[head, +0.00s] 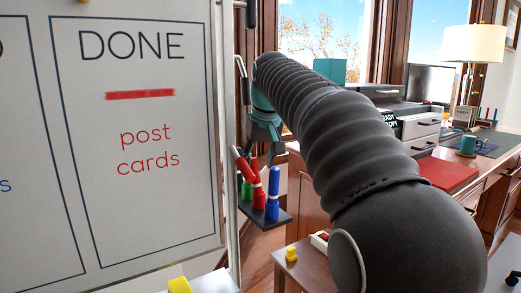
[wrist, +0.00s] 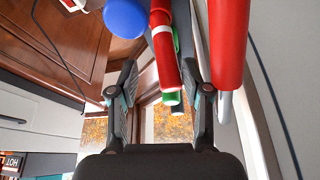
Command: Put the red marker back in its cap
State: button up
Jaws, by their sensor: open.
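Markers stand on a small dark ledge (head: 268,215) at the whiteboard's right edge. A tilted red marker (head: 243,168) leans up and left above an upright red piece with a white band (head: 259,199); I cannot tell whether the two are joined. A blue marker (head: 273,187) stands to the right and a green one (head: 247,190) behind at left. My gripper (head: 266,140) is open just above them. In the wrist view its fingers (wrist: 160,80) are on both sides of a red, white-banded piece (wrist: 167,60), without visible contact. A large red cylinder (wrist: 229,45) is beside the right finger; blue (wrist: 127,17) is upper left.
The whiteboard (head: 140,215), reading "DONE" and "post cards", fills the left. A low table (head: 310,265) with a yellow item (head: 291,254) stands below the ledge. A desk with a lamp (head: 472,45) and a red mat (head: 447,174) is at right.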

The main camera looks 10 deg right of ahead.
jog(key=shift+f+b, duration=0.3)
jog(key=p+v, duration=0.2)
jog(key=v, duration=1.2)
jog(key=shift+s+a, duration=0.1)
jog(key=s+f, duration=1.2)
jog(key=f, duration=0.4)
jog(key=s+f+m+t, duration=0.1)
jog(key=s+f, duration=1.2)
jog(key=f, duration=0.4)
jog(key=shift+a, duration=0.25)
